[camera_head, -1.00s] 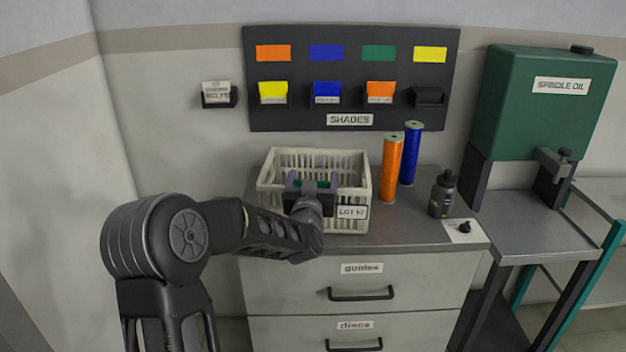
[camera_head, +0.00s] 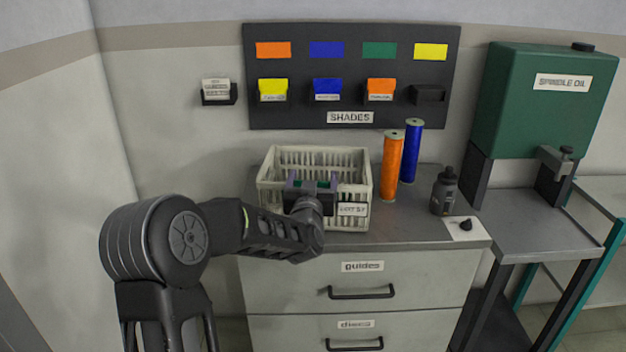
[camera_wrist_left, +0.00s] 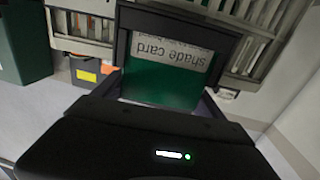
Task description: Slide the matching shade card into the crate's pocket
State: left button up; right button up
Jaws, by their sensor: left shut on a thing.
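My left gripper (camera_head: 312,186) is shut on a green shade card (camera_wrist_left: 165,82) at the front of the crate (camera_head: 270,188). In the left wrist view the card's green face and its pale strip reading "shade card" show upside down. A dark frame (camera_wrist_left: 182,20) surrounds the card's far edge and sides there. I cannot tell whether the card's edge is inside the pocket, as the gripper hides that part of the crate. The crate's front label (camera_head: 352,209) is just right of the gripper. My right gripper is not in view.
The shades board (camera_head: 350,64) hangs behind, with yellow, blue and orange cards in holders and one empty holder (camera_head: 428,95). Orange (camera_head: 392,168) and blue (camera_head: 411,155) spools and a dark bottle (camera_head: 443,193) stand right of the crate.

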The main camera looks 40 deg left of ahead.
pick_arm(q)
jog(key=o, duration=1.3)
jog(key=shift+c, duration=0.2)
jog(key=b+v, duration=0.2)
jog(key=v, duration=0.6)
jog(key=shift+w, duration=0.15)
